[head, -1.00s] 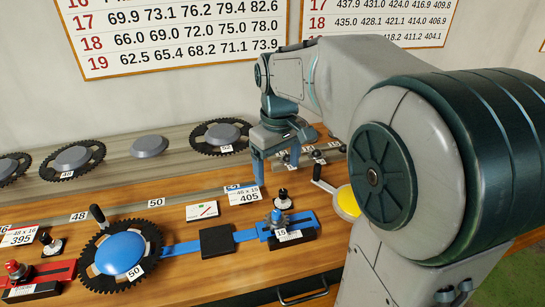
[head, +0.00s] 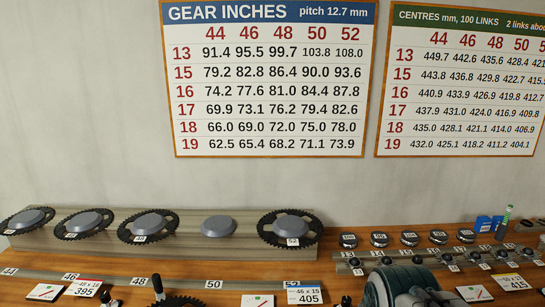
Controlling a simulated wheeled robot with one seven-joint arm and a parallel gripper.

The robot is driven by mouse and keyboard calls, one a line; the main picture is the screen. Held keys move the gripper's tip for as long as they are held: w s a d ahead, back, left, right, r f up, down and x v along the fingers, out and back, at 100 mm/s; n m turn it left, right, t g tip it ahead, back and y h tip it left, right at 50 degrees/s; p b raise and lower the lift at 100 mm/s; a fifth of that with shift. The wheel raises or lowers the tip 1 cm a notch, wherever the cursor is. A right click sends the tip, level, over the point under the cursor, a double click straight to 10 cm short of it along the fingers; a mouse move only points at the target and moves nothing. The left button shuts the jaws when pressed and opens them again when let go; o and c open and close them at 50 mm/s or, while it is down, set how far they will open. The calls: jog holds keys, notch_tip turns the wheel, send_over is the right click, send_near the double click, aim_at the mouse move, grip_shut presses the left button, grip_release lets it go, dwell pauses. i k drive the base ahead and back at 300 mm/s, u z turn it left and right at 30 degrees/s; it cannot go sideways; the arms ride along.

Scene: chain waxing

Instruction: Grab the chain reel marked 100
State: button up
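My gripper is out of view. Only a dark rounded part of my arm shows at the bottom edge, in front of the reels.
Large chainrings lie on a grey rack (head: 170,249) at the back left, with one bare holder (head: 218,227). A strip of small sprockets (head: 430,261) lies before the reels. Blue boxes (head: 484,224) and a green-topped bottle (head: 504,220) stand right. Charts (head: 268,80) hang behind.

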aim_at(349, 240)
jog(key=u, duration=0.2)
jog(key=k, duration=0.45)
jog(key=u, duration=0.55)
jog(key=k, duration=0.8)
jog(key=z, duration=0.45)
jog(key=i, duration=0.55)
jog(key=z, duration=0.65)
jog(key=i, duration=0.9)
jog(key=u, duration=0.35)
